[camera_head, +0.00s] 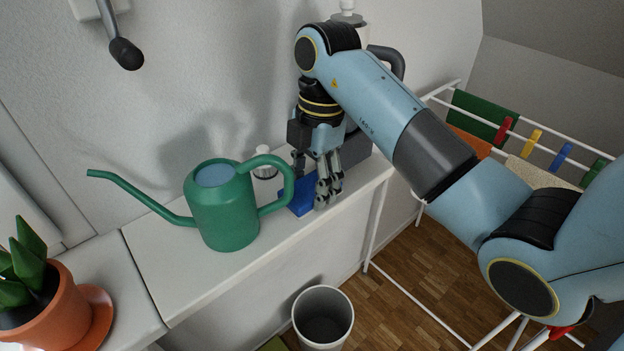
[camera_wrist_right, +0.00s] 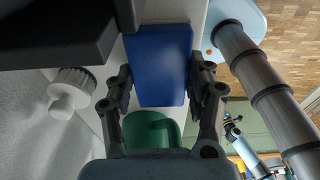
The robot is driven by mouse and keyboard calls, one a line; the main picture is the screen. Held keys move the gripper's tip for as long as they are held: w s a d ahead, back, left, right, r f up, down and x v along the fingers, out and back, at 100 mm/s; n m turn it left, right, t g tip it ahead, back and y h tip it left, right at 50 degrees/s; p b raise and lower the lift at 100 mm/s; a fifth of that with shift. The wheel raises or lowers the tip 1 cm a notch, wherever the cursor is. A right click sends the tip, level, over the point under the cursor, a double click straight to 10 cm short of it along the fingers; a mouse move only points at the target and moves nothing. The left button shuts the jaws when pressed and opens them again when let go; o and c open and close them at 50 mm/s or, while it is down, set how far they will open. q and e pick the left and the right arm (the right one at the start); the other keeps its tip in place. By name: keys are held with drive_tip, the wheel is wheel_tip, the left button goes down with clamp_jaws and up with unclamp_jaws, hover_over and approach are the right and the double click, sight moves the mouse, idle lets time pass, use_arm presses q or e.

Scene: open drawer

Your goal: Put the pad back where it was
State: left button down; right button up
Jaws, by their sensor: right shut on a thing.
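The pad is a flat blue block (camera_head: 299,206) on or just above the white ledge, right of the green watering can. My right gripper (camera_head: 315,184) points down and is shut on it. In the right wrist view the pad (camera_wrist_right: 160,68) sits between the two fingers, one at each side edge. I cannot tell whether the pad touches the ledge. An arm end that looks like my left gripper (camera_wrist_right: 232,127) shows small in the right wrist view; its jaws are too small to read. It is not in the head view.
A green watering can (camera_head: 222,213) stands close left of the pad. A small white-capped jar (camera_head: 264,161) is behind it, and a dark grey object (camera_head: 356,149) stands to the right. A potted plant (camera_head: 45,292), a bin (camera_head: 323,318) and a drying rack (camera_head: 376,222) are around.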

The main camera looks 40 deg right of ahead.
drive_tip(key=o, duration=1.1)
drive_tip(key=shift+f, duration=0.1)
drive_tip(key=r, duration=0.3)
drive_tip(key=shift+w+d, duration=0.1)
drive_tip(key=shift+d, duration=0.1)
wheel_tip(320, 180, up, 9)
drive_tip(key=d+p, duration=0.1)
drive_tip(key=p, duration=0.7)
drive_tip(key=shift+p, duration=0.3)
